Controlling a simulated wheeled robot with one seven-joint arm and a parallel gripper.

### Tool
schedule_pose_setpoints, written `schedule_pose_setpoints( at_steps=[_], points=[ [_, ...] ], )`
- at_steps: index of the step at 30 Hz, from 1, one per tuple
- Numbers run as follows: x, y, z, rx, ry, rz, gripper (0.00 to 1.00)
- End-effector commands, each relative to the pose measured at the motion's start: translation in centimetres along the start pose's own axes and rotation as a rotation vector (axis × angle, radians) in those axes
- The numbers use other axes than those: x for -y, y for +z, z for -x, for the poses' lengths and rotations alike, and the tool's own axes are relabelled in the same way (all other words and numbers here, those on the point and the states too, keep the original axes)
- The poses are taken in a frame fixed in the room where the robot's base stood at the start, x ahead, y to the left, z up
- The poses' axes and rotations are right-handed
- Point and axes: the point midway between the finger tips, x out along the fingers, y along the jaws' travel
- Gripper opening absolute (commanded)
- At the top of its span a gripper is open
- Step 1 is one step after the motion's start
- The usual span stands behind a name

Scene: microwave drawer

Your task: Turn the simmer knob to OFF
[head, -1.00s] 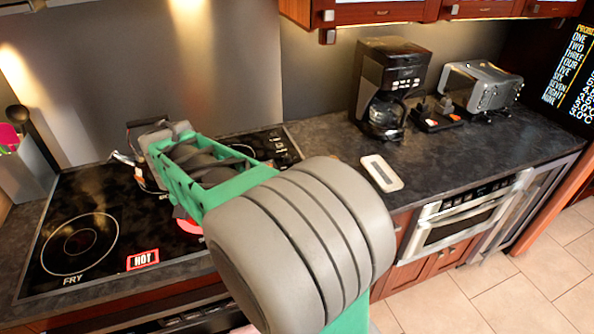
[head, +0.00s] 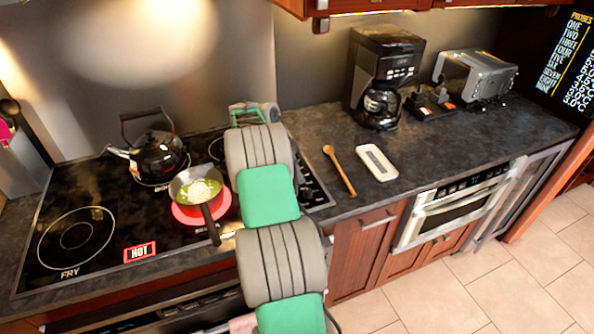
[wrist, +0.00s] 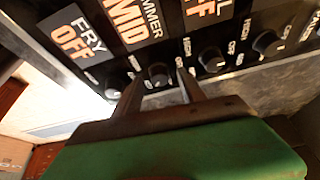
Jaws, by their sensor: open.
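The simmer knob (wrist: 158,73) is a small black knob in the wrist view, below a lit display (wrist: 130,18) that reads MID under a partly cut-off SIMMER label. My gripper (wrist: 160,78) is open, with one dark finger on each side of this knob. I cannot tell whether the fingers touch it. In the head view my arm hides the knob and my fingertips.
The fry knob (wrist: 115,86) sits close to the left finger; other knobs (wrist: 212,59) are to the right. In the head view a pan of green food (head: 200,190) stands on a glowing burner, with a kettle (head: 160,157) behind. A wooden spoon (head: 340,172) lies on the counter.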

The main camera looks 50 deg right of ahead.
Motion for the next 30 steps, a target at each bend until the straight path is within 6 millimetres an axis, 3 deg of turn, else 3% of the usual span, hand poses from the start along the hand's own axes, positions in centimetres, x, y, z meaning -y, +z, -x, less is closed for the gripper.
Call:
schedule_pose_setpoints(
  at_steps=[9, 26, 30],
  points=[
    [0.04, 0.08, -0.56, 0.001, -0.002, 0.003, 0.47],
    [0.04, 0.09, -0.52, 0.001, -0.002, 0.003, 0.02],
    [0.04, 0.10, -0.51, 0.001, -0.002, 0.004, 0.00]
  ],
)
